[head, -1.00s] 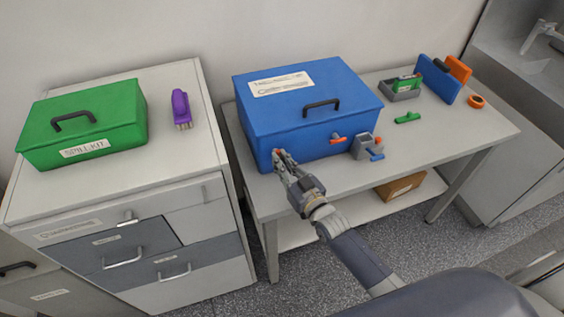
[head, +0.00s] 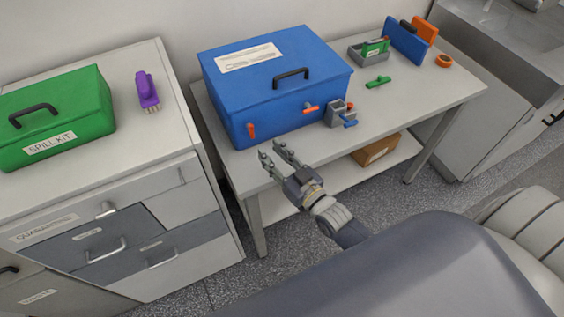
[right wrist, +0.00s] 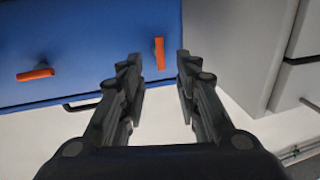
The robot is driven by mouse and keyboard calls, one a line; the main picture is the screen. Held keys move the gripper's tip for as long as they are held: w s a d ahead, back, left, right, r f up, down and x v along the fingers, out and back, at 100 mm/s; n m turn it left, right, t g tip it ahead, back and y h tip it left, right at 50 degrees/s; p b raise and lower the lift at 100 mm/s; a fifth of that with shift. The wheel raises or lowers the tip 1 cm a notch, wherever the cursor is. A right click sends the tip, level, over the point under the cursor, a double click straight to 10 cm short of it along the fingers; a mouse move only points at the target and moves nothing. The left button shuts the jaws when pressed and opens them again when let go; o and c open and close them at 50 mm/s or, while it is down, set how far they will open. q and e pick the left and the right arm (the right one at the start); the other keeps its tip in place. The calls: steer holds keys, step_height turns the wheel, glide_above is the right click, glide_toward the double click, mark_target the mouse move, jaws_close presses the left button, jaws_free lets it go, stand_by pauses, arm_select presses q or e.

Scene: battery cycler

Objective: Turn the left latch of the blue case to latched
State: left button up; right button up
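The blue case (head: 275,85) stands closed on the table, with a black handle on its lid. Its left latch (head: 251,130) is orange and stands upright on the front face; it also shows upright in the right wrist view (right wrist: 159,53), just beyond the fingers. The other orange latch (head: 311,108) lies about level, and shows at the left of the wrist view (right wrist: 35,74). My right gripper (head: 275,150) is open and empty, in front of the left latch and apart from it; its open fingers also show in the wrist view (right wrist: 158,75). My left gripper is not in view.
A small grey holder (head: 338,112) with a blue-handled item stands by the case's right front. A green piece (head: 378,82), a grey tray (head: 362,56) and an orange ring (head: 443,61) lie farther right. A drawer cabinet with a green spill kit (head: 60,115) stands left.

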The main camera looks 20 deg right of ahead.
steer(key=shift+v, duration=2.15)
